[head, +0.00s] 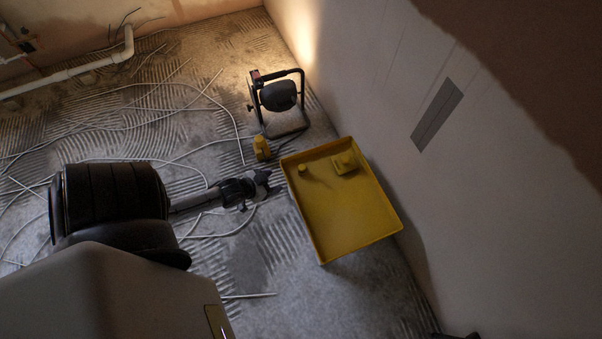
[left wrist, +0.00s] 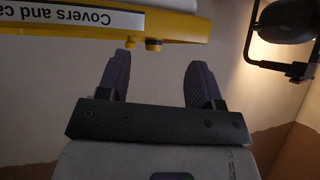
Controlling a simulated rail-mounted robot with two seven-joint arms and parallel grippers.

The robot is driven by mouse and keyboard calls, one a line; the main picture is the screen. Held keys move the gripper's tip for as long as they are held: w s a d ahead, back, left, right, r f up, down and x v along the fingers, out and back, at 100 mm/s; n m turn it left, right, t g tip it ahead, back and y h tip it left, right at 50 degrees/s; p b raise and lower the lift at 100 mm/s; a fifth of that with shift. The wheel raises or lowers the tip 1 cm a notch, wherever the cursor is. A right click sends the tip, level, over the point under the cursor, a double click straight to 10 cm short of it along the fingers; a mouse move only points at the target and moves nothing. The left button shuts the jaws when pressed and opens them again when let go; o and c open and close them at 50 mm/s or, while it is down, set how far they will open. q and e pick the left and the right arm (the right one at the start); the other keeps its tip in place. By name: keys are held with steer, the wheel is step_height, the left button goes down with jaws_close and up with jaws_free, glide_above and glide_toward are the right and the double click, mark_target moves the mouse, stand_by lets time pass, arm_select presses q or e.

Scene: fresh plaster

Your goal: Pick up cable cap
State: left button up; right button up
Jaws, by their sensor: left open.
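A small round yellow cap (head: 302,168) stands in the far left part of a yellow tray (head: 362,232), the likely cable cap. A larger yellow piece (head: 344,163) lies to its right in the tray. My left gripper (head: 268,181) is outside the tray, just left of its left wall, with nothing between its fingers. In the left wrist view my left gripper (left wrist: 157,75) has its two dark fingers apart. The tray's wall (left wrist: 180,28) appears upside down there, with a label partly reading "Covers and ca".
A work lamp (head: 279,97) on a stand is behind the tray, with a yellow object (head: 262,148) beside it. White cables (head: 150,88) and a pipe (head: 75,72) lie on the ridged floor. The wall (head: 470,210) is close on the tray's right.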

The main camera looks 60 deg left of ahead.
mark_target(299, 169)
arm_select(q)
steer(key=w+b, duration=0.1)
steer(key=w, duration=0.2)
steer(key=w+t+b, duration=0.1)
steer(key=w+b, duration=0.1)
steer(key=w, duration=0.1)
steer(key=w+a+f+t+b, duration=0.1)
steer(key=w, duration=0.2)
steer(key=shift+w+f, duration=0.15)
steer(key=shift+w, duration=0.05)
steer(key=shift+w+f+b, duration=0.1)
steer(key=shift+f+b, duration=0.05)
steer(key=shift+b, duration=0.3)
steer(key=b+x, duration=0.3)
steer(key=shift+w+f, duration=0.15)
steer(key=shift+w, duration=0.15)
steer(key=shift+w+f+b, duration=0.15)
steer(key=shift+w+b, duration=0.35)
steer(key=shift+w, duration=0.1)
arm_select(e)
step_height(299, 169, down, 9)
steer(key=shift+a, duration=0.45)
steer(key=shift+r, duration=0.1)
